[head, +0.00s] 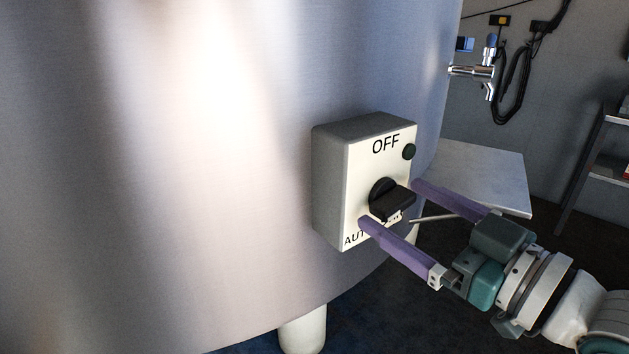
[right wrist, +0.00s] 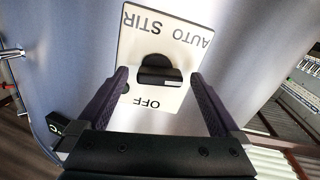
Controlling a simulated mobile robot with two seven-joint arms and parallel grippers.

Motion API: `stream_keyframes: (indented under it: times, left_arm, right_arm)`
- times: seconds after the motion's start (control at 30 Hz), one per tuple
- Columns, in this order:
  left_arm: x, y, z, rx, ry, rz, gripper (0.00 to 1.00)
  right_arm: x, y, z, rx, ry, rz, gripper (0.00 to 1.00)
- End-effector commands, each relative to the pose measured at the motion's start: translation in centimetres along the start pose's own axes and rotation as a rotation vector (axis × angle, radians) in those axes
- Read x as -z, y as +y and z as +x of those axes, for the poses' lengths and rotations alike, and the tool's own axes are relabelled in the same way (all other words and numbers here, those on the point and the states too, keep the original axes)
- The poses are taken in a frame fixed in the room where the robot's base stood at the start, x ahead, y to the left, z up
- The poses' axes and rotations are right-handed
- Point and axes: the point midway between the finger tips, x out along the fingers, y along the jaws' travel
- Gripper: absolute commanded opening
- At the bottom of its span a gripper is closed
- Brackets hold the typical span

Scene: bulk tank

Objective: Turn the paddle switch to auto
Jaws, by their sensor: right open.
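The paddle switch (head: 391,203) is a black knob with a raised grip on the white front of a grey switch box (head: 333,180). OFF is printed at the top and AUTO at the lower left. STIR is mostly hidden in the head view but shows beside AUTO in the right wrist view, upside down. My right gripper (head: 388,204) is open, its purple fingers on either side of the paddle. In the right wrist view the paddle (right wrist: 159,77) lies between the fingertips, with gaps visible on both sides. My left gripper is not in view.
The box is mounted on a large shiny steel tank (head: 200,150). A dark green round lamp or button (head: 410,151) sits at the box's upper right. A metal tap (head: 487,70), a pale tabletop (head: 485,175) and a shelf (head: 605,165) are beyond, to the right.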

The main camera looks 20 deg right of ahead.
Motion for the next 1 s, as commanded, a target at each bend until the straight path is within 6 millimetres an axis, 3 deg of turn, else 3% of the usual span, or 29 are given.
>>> stream_keyframes:
  times: [0.17,0.4,0.6,1.0]
  left_arm:
    - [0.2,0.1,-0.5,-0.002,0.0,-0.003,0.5]
    - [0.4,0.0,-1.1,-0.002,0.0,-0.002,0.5]
    - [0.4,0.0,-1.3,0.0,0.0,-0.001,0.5]
    - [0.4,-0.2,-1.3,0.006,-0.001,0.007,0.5]
  right_arm:
    - [0.0,0.0,-1.9,0.0,-0.004,0.0,1.0]
    - [0.0,0.0,-6.7,0.001,-0.005,0.0,1.0]
    - [0.0,0.0,-9.3,0.0,-0.002,-0.001,1.0]
    - [0.0,0.0,-9.9,0.0,0.001,-0.001,1.0]
